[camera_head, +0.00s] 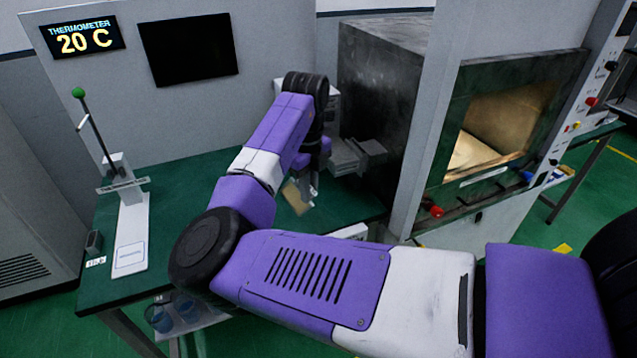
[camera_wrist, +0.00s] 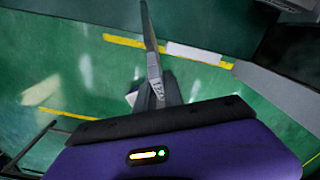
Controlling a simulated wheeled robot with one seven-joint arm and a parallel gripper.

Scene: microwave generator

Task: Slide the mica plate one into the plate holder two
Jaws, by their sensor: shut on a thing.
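A small tan plate (camera_head: 297,197), which looks like mica plate one, hangs tilted at the end of my gripper (camera_head: 311,190) in the head view, over the green table. My gripper is shut on it. In the wrist view, my gripper (camera_wrist: 155,88) shows with a thin grey strip beyond it; I cannot tell whether this is the plate seen edge-on. A grey metal piece with flat parts (camera_head: 358,154) sits just right of my gripper, against the dark box. I cannot tell whether it is plate holder two, and no holder is clearly identifiable.
The dark metal box (camera_head: 385,85) and the open-fronted microwave unit (camera_head: 510,120) stand to the right. A white-based lever stand (camera_head: 131,235) with a green knob is on the table's left. The green table (camera_head: 180,200) is bare between stand and arm. Glass vessels (camera_head: 172,313) sit below.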

